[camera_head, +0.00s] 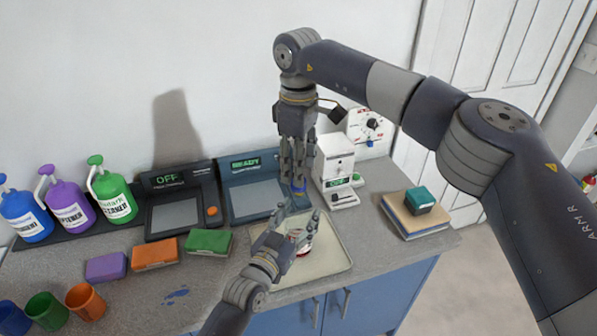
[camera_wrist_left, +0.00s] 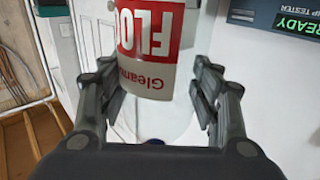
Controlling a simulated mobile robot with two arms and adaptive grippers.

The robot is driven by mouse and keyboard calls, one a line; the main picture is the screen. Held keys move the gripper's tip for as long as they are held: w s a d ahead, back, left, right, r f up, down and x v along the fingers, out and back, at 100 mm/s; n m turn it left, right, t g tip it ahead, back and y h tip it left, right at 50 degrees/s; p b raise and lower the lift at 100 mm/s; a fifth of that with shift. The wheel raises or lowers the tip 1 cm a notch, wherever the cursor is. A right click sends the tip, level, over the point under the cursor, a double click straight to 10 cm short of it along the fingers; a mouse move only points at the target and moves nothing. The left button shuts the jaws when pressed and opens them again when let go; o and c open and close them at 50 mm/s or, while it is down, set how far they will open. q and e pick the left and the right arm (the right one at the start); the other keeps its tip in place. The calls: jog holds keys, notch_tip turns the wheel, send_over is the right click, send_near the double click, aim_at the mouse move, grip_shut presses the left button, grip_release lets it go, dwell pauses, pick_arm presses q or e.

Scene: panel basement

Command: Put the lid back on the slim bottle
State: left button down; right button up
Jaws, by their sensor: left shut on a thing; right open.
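The bottle (camera_head: 301,240) has a red and white label and stands over the cream tray. My left gripper (camera_head: 296,232) is shut on it. In the left wrist view the bottle (camera_wrist_left: 147,45) shows its label large between the fingers. My right gripper (camera_head: 297,182) points down above the bottle and is open. Whether the lid touches the bottle's neck cannot be told, as fingers hide the gap.
The cream tray (camera_head: 325,268) lies at the counter's front edge. Two dark testers (camera_head: 182,207) (camera_head: 250,196) and a white device (camera_head: 333,160) stand behind. A teal block (camera_head: 420,200) sits on a tan stack right.

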jog(key=shift+r, duration=0.85)
jog(key=shift+c, duration=0.2)
